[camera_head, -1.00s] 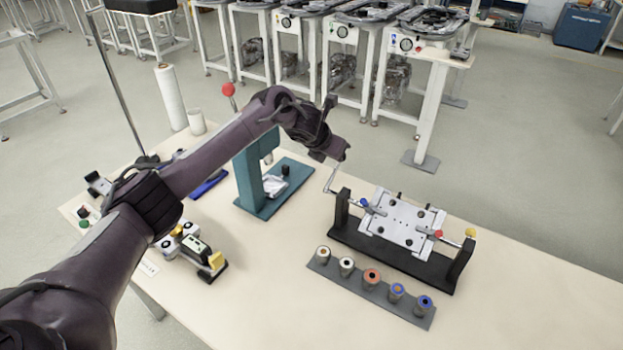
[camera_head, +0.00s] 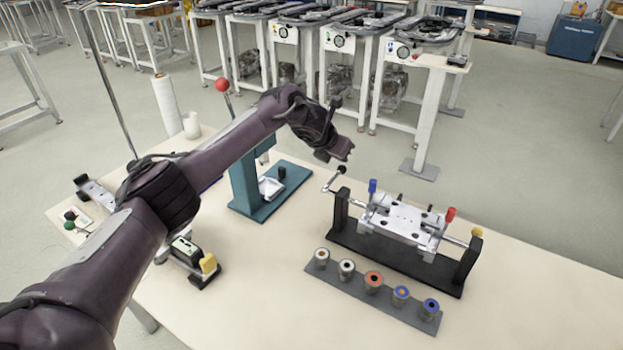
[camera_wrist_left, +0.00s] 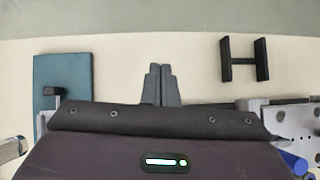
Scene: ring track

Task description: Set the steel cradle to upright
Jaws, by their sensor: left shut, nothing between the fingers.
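The steel cradle (camera_head: 403,219) is a silver plate with dark holes, carried on a shaft between two black uprights. Its face looks roughly level and points up, with the blue (camera_head: 373,186) and red (camera_head: 450,214) handles standing up. A crank with a dark knob (camera_head: 341,169) is at its left end. Part of the cradle shows at the right edge of the left wrist view (camera_wrist_left: 304,122). My right gripper is out of view.
A teal press (camera_head: 246,188) stands left of the cradle. A grey strip (camera_head: 385,302) with several spools lies in front of it. A black H-shaped part (camera_wrist_left: 243,60) shows in the wrist view. The table's right front is clear.

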